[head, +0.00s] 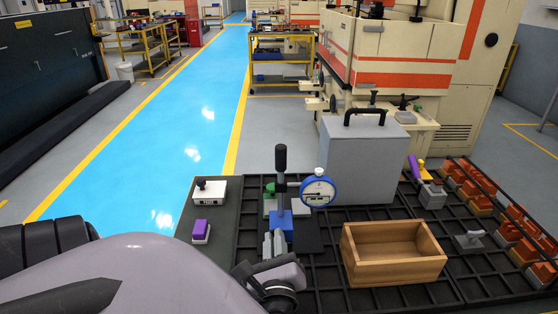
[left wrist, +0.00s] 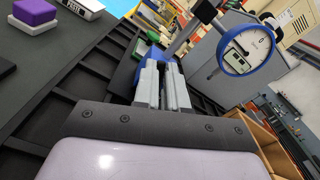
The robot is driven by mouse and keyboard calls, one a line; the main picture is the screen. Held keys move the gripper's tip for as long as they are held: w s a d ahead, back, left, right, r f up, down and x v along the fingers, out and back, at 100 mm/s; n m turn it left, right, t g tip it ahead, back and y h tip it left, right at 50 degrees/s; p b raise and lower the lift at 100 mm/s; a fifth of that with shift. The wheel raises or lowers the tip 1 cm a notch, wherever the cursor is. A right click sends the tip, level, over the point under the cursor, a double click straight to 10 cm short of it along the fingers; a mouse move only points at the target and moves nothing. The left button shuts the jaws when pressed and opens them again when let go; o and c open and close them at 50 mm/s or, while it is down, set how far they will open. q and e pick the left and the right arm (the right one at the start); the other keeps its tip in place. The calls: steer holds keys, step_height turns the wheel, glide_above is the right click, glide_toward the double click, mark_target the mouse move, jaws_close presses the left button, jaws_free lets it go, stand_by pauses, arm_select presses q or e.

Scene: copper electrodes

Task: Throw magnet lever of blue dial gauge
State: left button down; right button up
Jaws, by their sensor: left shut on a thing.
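The blue dial gauge (head: 318,191) has a white face and hangs from a stand with a dark post (head: 281,165) and a blue base (head: 283,221). It also shows in the left wrist view (left wrist: 246,45), at the upper right. My left gripper (head: 273,241) is at the front of the blue base, its grey fingers close together. In the left wrist view the fingers (left wrist: 163,72) reach up to the blue base (left wrist: 155,54). The fingers are shut on the magnet lever, which they hide. My right gripper is not in view.
A wooden box (head: 394,253) stands open to the right on the black grid table. A grey case (head: 362,155) with a black handle stands behind. Orange-brown parts (head: 510,225) line the right.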

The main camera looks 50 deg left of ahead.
arm_select(q)
steer(key=shift+s+a+n, duration=0.2)
steer(key=shift+n, duration=0.9)
steer(key=c, duration=1.2)
jaws_free()
steer(key=shift+f, duration=0.1)
